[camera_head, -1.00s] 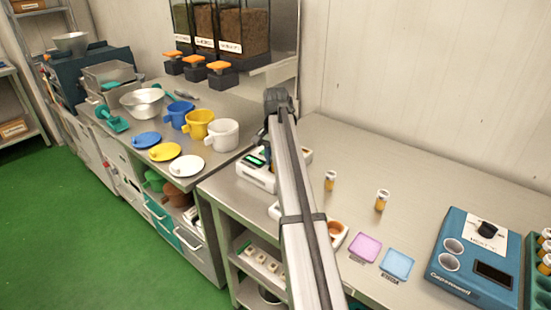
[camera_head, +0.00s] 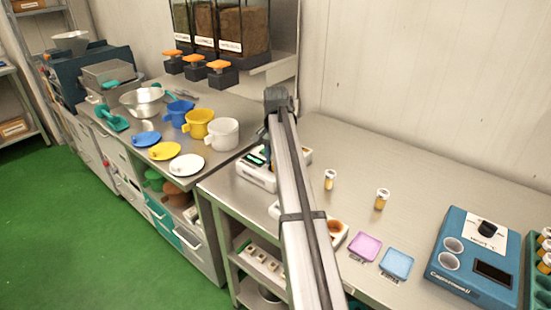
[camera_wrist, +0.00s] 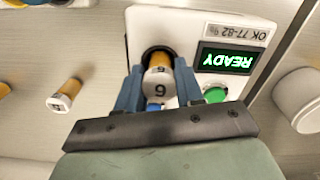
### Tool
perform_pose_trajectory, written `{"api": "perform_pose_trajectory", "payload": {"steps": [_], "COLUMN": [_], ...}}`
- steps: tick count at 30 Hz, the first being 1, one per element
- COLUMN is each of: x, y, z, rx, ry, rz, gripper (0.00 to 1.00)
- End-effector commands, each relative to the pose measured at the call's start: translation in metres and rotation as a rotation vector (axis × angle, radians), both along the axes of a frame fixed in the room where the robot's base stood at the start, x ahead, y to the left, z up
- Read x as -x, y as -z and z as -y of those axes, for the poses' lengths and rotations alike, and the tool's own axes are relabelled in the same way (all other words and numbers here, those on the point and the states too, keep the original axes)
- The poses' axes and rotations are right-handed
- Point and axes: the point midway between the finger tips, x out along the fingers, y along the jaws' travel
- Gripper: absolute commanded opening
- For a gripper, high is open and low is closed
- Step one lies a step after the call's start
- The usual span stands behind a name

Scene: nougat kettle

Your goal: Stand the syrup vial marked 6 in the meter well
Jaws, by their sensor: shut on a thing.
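The syrup vial marked 6 (camera_wrist: 160,90) has a white cap and amber contents. It shows cap toward the camera in the wrist view, between the blue fingers of my gripper (camera_wrist: 158,70). My gripper is shut on it. The vial's far end is at the dark round well (camera_wrist: 158,53) of the white meter (camera_wrist: 200,22); I cannot tell how deep it sits. The meter's screen (camera_wrist: 227,60) reads READY, beside a green button (camera_wrist: 214,95). In the head view, my arm hides the vial and part of the meter (camera_head: 258,178).
Two other vials stand on the bench (camera_head: 330,180) (camera_head: 382,199). Pink (camera_head: 364,246) and blue (camera_head: 397,264) pads, a blue machine (camera_head: 470,262) and a green vial rack (camera_head: 541,290) are to the right. Mugs (camera_head: 222,134) stand on the left counter.

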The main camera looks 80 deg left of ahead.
Motion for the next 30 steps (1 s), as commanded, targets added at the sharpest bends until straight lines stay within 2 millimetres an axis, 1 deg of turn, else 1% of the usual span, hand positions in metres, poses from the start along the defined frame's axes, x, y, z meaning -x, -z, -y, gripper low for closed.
{"api": "perform_pose_trajectory", "payload": {"steps": [24,25,28,30], "x": [0.0,0.0,0.0,0.0], "y": [0.012,0.012,0.012,0.012], "z": [0.0,0.0,0.0,0.0], "rx": [0.0,-0.001,0.0,0.0], "ry": [0.0,0.0,0.0,0.0], "rz": [0.0,0.001,0.0,0.0], "gripper": [0.06,0.38,0.47,0.47]}}
